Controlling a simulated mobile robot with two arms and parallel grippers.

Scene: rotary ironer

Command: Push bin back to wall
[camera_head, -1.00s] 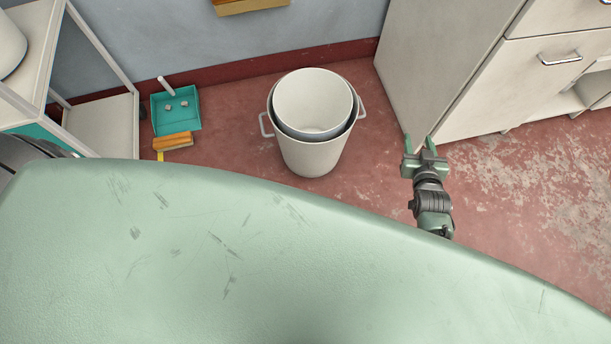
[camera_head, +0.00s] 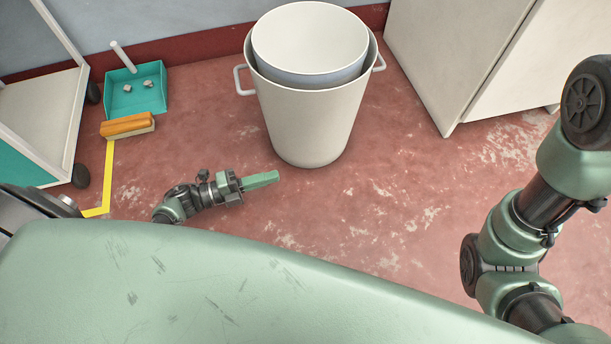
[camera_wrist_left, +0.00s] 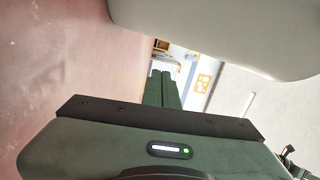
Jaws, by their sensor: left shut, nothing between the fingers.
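The bin (camera_head: 310,125) is a pale, round, upright bin with two side handles and a lighter inner bucket. It stands on the red floor in the middle of the head view, close to the wall (camera_head: 180,20). My left gripper (camera_head: 277,177) is low, in front of the bin at its lower left, with its fingers together and pointing right. A pale curved surface, likely the bin (camera_wrist_left: 220,30), fills the top right of the left wrist view, beyond the closed fingers (camera_wrist_left: 162,88). Contact cannot be told. My right arm shows at the right; its gripper is out of view.
A teal dustpan (camera_head: 137,92) and an orange brush (camera_head: 128,125) lie on the floor at the left. A wheeled shelf cart (camera_head: 45,115) stands at the far left. A pale cabinet (camera_head: 440,50) stands right of the bin.

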